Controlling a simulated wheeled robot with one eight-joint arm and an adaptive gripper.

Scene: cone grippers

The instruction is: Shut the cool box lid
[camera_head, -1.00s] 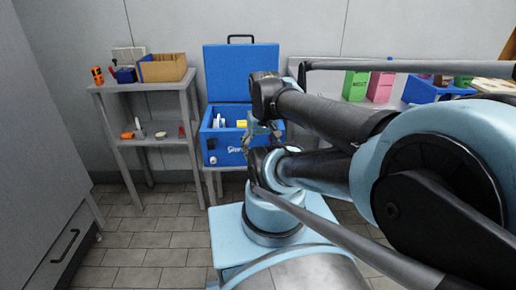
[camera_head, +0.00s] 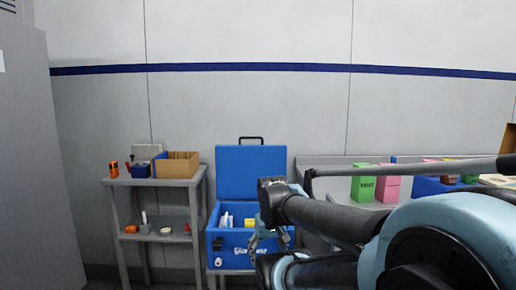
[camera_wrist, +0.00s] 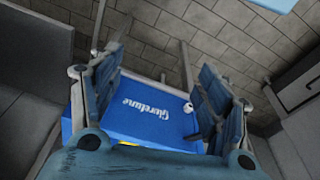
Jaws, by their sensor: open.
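The blue cool box (camera_head: 228,264) stands on a low stand, and its lid (camera_head: 250,172) is up, upright at the back with a dark handle on top. White items and a yellow item show inside. My gripper (camera_head: 268,238) is in front of the box's right part and hides some of it. In the wrist view my gripper (camera_wrist: 165,62) has its two fingers spread apart with nothing held. The box's lettered front (camera_wrist: 150,118) shows between and beyond the fingers. The lid is not seen in the wrist view.
A grey shelf (camera_head: 160,183) to the left carries a cardboard box (camera_head: 177,165) and small tools. To the right a grey bench holds a green box (camera_head: 363,186), a pink box (camera_head: 388,187) and a blue crate (camera_head: 428,186). A wall stands behind.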

